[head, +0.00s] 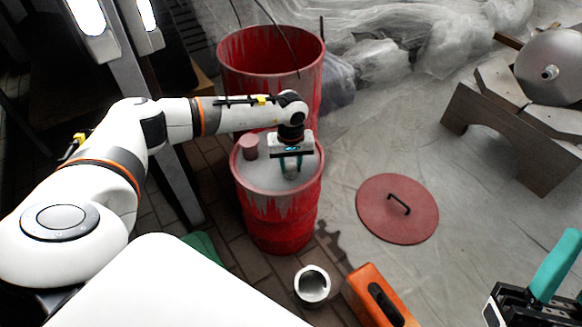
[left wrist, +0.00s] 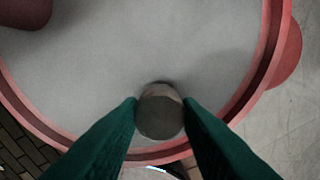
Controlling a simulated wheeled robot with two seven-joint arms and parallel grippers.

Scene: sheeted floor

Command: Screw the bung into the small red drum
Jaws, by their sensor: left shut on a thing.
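The small red drum (head: 275,225) stands upright with a pale grey top inside a raised red rim. Its top also fills much of the left wrist view (left wrist: 150,50). My left gripper (head: 291,165) points down over the near right part of that top. Its green fingers (left wrist: 160,112) are shut on the bung (left wrist: 159,115), a grey round piece close to the rim. The bung also shows in the head view (head: 290,172). Whether it sits in the opening or just above it is hidden. My right gripper (head: 560,275) is partly cut off at the lower right edge, away from the drum.
A reddish cap (head: 249,146) stands on the drum top, left of my gripper. A larger open red drum (head: 262,65) stands behind. A red lid (head: 397,209), a grey cup (head: 312,285) and an orange case (head: 378,295) lie on the floor. A wooden cradle (head: 510,130) stands right.

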